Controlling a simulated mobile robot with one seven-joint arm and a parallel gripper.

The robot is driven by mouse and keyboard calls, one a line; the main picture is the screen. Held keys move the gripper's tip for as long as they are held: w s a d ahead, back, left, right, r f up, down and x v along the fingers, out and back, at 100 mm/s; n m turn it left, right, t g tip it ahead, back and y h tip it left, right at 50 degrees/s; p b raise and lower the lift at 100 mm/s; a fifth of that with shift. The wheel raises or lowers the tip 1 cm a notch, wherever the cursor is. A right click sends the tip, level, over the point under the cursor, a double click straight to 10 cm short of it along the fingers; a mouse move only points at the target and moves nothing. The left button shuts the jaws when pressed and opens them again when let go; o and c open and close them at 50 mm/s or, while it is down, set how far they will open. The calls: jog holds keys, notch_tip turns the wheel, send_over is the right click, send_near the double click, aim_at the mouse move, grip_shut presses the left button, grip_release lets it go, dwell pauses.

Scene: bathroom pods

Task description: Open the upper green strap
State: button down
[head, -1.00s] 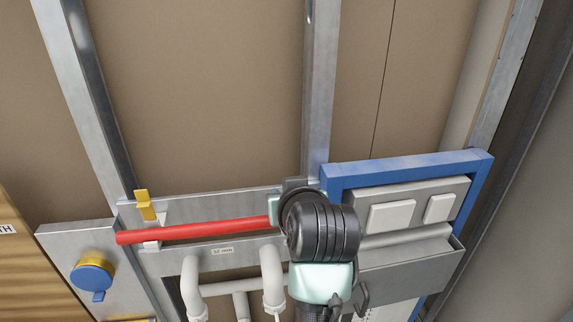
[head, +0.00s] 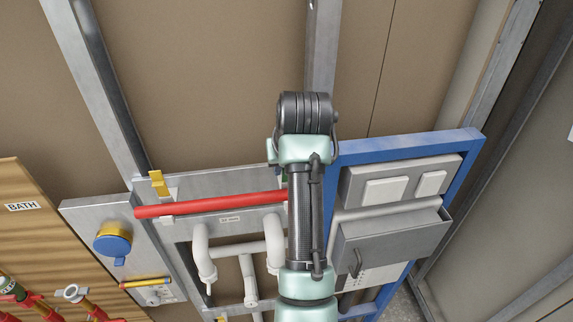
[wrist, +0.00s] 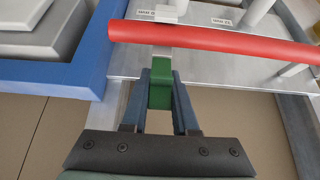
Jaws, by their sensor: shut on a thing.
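The green strap (wrist: 160,88) sits at the end of the red pipe (wrist: 220,38), on a light clip fixed to a grey metal plate. My gripper (wrist: 163,80) has one dark blue finger on each side of the green strap and is shut on it. In the head view the red pipe (head: 205,204) runs level to where my arm covers its right end. My gripper is hidden behind my arm there, and only a small sliver of green (head: 284,178) shows beside it.
A yellow strap (head: 158,183) stands at the pipe's left end. A blue frame (head: 400,148) with grey boxes is close on the right. White pipes (head: 203,250) lie below the red pipe. A blue-capped valve (head: 113,240) is at the left. Brown wall panels above are clear.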

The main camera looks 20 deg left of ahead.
jog(key=c, duration=0.7)
grip_release()
jog(key=shift+r, duration=0.1)
jog(key=shift+s+d+r+b, duration=0.2)
jog(key=shift+r+b, duration=0.1)
jog(key=shift+b, duration=0.1)
jog(key=v, duration=1.2)
jog(key=shift+a+p, duration=0.1)
jog(key=shift+p, duration=0.3)
